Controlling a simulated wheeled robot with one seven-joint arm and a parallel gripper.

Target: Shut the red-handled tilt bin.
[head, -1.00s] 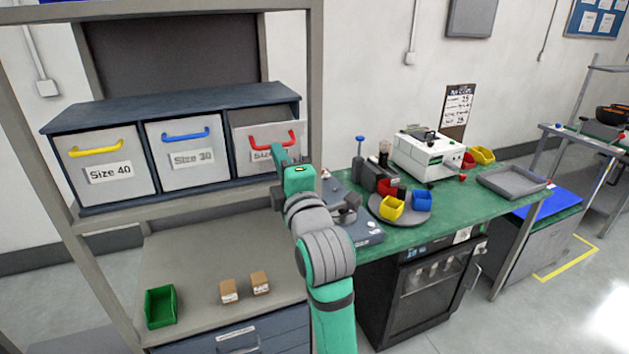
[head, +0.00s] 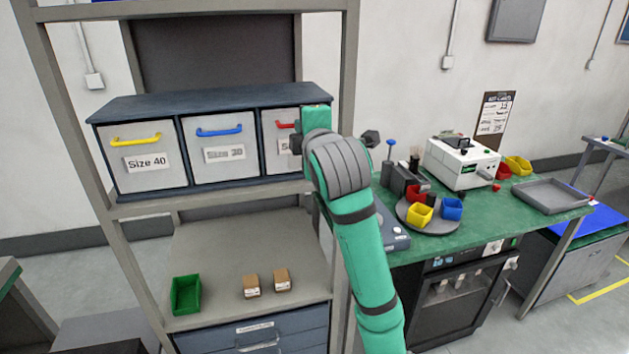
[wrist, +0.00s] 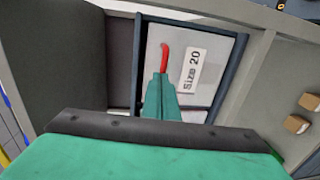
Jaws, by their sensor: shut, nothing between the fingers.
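The red-handled tilt bin (head: 281,146) is the rightmost of three bins in the dark blue cabinet. In the head view its visible left part sits flush with the frame, like its neighbours; my arm hides the rest. In the wrist view its pale front (wrist: 208,52) shows a red handle (wrist: 164,60) and a "Size 20" label, with no clear gap at its edges. My gripper (wrist: 158,80) is shut and empty, its fingers pointing at the front beside the handle. I cannot tell whether they touch it. The head view hides the fingertips.
The yellow-handled bin (head: 140,165) and blue-handled bin (head: 220,150) are shut. A rack post (head: 347,70) stands close to the right of my gripper. A green bin (head: 186,294) and two small boxes (head: 252,286) sit on the shelf below. A green workbench (head: 480,220) stands at right.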

